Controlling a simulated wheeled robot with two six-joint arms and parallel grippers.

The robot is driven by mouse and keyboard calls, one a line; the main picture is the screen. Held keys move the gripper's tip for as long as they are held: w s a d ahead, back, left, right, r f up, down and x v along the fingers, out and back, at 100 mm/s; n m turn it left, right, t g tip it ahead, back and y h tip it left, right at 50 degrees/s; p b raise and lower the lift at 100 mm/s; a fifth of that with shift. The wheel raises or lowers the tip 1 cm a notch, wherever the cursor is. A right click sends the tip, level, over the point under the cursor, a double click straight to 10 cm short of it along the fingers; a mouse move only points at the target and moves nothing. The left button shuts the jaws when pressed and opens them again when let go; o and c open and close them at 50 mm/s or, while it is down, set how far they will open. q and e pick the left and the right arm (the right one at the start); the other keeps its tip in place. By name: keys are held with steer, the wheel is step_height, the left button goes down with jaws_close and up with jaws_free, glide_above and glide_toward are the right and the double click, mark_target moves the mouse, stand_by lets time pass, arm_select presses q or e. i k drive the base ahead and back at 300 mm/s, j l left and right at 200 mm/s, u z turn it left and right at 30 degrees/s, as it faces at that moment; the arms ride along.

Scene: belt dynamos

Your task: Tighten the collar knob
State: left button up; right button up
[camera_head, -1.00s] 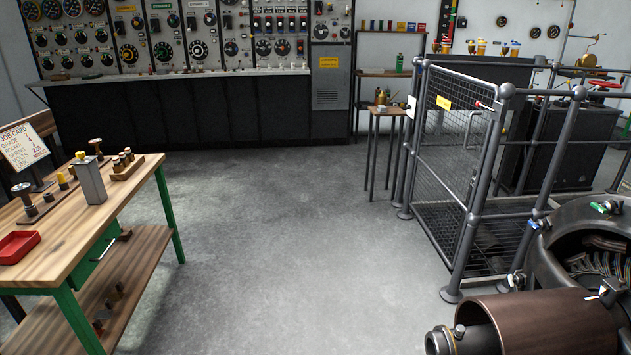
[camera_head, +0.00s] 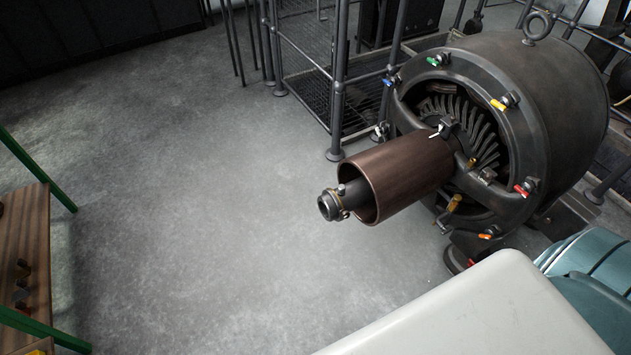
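The collar (camera_head: 330,205) sits on the end of the dynamo shaft, just outside the open end of the brown cylinder (camera_head: 405,177). A small knob (camera_head: 341,189) stands on top of the collar. Whether it is tight or loose cannot be told. The dark round dynamo (camera_head: 545,85) stands at the right, with coloured fittings around its open front ring. Neither gripper is in view.
A wire-mesh cage with grey rails (camera_head: 337,110) stands behind the dynamo. The green-legged wooden bench (camera_head: 30,230) is cut off at the left edge. Grey floor (camera_head: 200,200) is clear between bench and dynamo. A pale surface (camera_head: 480,315) covers the bottom right.

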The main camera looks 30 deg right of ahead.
mark_target(345, 214)
steer(key=z, duration=1.1)
